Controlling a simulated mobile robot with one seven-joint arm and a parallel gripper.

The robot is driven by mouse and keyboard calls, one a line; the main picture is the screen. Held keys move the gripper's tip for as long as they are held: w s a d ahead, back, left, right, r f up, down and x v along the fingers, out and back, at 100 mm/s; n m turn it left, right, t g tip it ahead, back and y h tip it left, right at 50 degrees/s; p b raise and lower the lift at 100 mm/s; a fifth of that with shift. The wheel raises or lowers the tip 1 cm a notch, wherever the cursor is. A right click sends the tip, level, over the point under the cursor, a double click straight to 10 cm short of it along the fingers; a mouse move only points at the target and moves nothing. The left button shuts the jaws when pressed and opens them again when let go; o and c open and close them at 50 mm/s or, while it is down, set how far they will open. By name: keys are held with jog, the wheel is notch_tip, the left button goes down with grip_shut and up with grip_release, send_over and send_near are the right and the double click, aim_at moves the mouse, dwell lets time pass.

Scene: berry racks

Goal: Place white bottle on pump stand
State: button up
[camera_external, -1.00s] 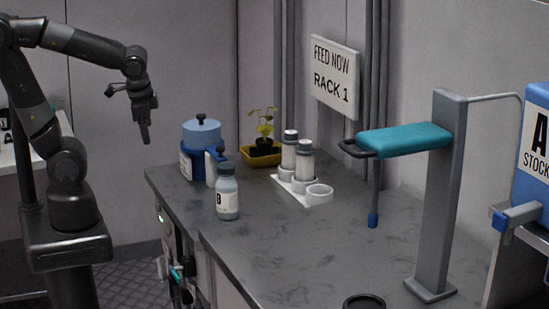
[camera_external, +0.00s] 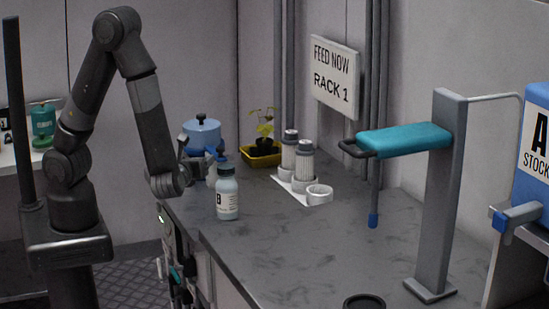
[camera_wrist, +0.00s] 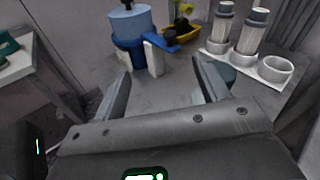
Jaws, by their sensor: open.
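A pale bottle (camera_external: 228,200) with a dark cap and a label marked B stands upright on the grey counter. A white holder (camera_external: 318,198) farther back has two upright white bottles (camera_external: 304,163) with grey caps and an empty round cup; it also shows in the wrist view (camera_wrist: 274,72). I cannot tell which thing is the pump stand. My gripper (camera_external: 202,160) is low over the counter's left end, beside and partly behind the B bottle. In the wrist view its jaws (camera_wrist: 163,82) are open with bare counter between them; a grey-teal rounded thing shows partly hidden behind the right finger.
A blue canister (camera_external: 202,133) in a blue holder stands just beyond my gripper. A yellow pot (camera_external: 262,155) with a plant is behind it. A grey post (camera_external: 440,200) carries a teal pad (camera_external: 405,140) over the right side. The counter's middle is clear.

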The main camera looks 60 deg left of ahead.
aim_at(230, 164)
jog(key=d+f+m+t+h, duration=0.3)
jog(key=d+m+t, duration=0.2)
jog(key=d, duration=0.1)
jog(key=x, duration=1.1)
jog(key=shift+w+d, duration=0.35)
jog(key=shift+w, duration=0.05)
grip_shut()
